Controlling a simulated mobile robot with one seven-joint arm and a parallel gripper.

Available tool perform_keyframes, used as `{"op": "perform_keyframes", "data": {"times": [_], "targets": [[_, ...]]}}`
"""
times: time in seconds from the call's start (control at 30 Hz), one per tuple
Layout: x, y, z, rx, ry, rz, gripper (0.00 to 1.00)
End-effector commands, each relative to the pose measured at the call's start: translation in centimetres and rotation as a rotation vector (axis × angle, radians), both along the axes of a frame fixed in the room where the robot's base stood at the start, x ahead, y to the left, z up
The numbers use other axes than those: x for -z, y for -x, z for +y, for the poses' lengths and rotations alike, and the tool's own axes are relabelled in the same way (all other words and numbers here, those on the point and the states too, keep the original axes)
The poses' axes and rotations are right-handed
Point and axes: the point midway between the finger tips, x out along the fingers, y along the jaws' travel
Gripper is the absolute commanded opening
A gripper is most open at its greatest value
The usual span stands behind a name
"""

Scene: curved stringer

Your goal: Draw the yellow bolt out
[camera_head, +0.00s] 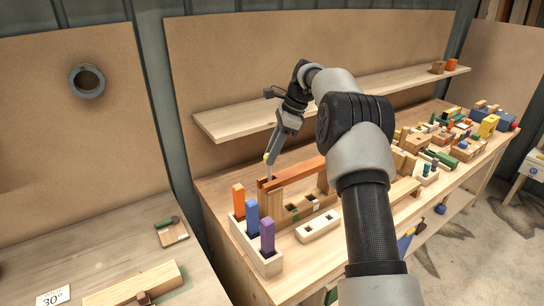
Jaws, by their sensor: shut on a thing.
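A small yellow piece (266,157), which looks like the head of the yellow bolt, shows at the tip of my gripper (270,153). My gripper is shut on it, over the left end of a red-orange beam (298,171). A thin grey part shows below the yellow piece, close to the beam end; I cannot tell how much of it is inside the wood. The beam rests across an upright wooden post (272,201) at its left and another support (323,181) at its right.
A wooden box (246,248) with orange, blue and purple blocks stands in front of the post. An empty holed block (318,226) lies beside it. A shelf (235,122) runs behind. Many coloured blocks crowd the bench to the right. My arm hides the bench middle.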

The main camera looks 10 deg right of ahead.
Motion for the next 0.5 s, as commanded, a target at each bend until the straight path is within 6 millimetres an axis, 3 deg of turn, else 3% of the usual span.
{"op": "perform_keyframes", "data": {"times": [0.5], "targets": [[-2.7,0.0,0.0,-0.001,0.000,-0.001,0.00]]}}
